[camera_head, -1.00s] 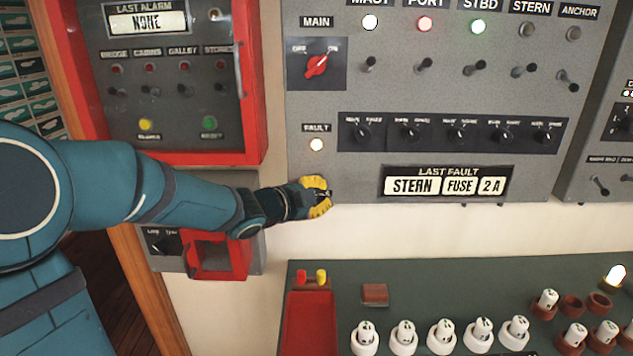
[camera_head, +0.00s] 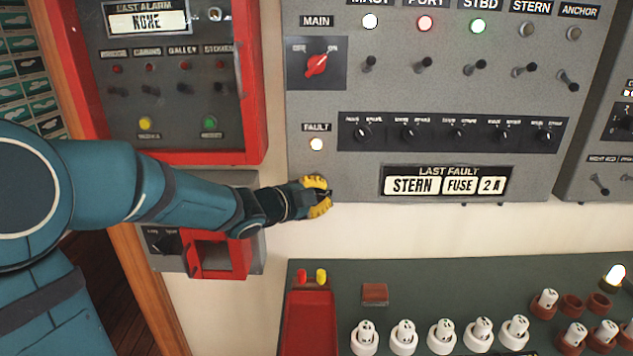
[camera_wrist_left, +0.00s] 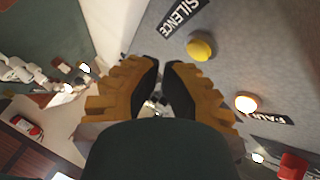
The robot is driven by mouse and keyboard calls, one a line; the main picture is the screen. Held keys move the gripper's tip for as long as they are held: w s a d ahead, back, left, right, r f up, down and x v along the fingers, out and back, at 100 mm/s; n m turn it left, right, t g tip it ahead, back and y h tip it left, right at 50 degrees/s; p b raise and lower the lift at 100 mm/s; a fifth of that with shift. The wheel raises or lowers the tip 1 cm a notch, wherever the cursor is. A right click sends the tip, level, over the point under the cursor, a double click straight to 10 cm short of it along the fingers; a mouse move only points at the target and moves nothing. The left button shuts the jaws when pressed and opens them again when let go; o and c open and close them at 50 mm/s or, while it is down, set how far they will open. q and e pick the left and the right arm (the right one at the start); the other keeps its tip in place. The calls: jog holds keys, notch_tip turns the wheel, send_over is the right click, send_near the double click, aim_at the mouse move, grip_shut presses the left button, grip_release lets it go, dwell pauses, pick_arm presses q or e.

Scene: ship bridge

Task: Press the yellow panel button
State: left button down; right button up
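A yellow round button (camera_wrist_left: 201,47) sits on the grey panel beside a SILENCE label, in the left wrist view. It is up and right of my left fingertips there, with a visible gap in the picture. In the head view my left gripper (camera_head: 327,194) is in front of the panel's lower left corner, below the FAULT lamp, and the button does not show there. My left gripper (camera_wrist_left: 162,68) looks shut and empty, its tips almost together. Contact with the panel cannot be told. My right gripper is not in view.
A lit FAULT lamp (camera_head: 317,144) is just above my gripper. A red-framed alarm box (camera_head: 256,100) at left has another yellow button (camera_head: 146,124) and a green one (camera_head: 210,123). Below is a green bench (camera_head: 450,283) with several white fuses. Bare wall lies between panel and bench.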

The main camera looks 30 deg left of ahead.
pick_arm(q)
jog(key=shift+w+a, duration=0.1)
jog(key=shift+w, duration=0.05)
jog(key=shift+w+a, duration=0.15)
jog(key=shift+w, duration=0.1)
jog(key=shift+w+a, duration=0.2)
jog(key=shift+w, duration=0.1)
dwell(1.0)
jog(key=shift+s+d, duration=0.45)
jog(key=shift+s, duration=0.25)
jog(key=s+d, duration=0.1)
jog(key=s+b, duration=0.1)
jog(key=s+d, duration=0.1)
jog(key=s, duration=0.1)
jog(key=shift+s+d+b, duration=0.1)
jog(key=shift+d+b, duration=0.2)
jog(key=shift+b, duration=0.1)
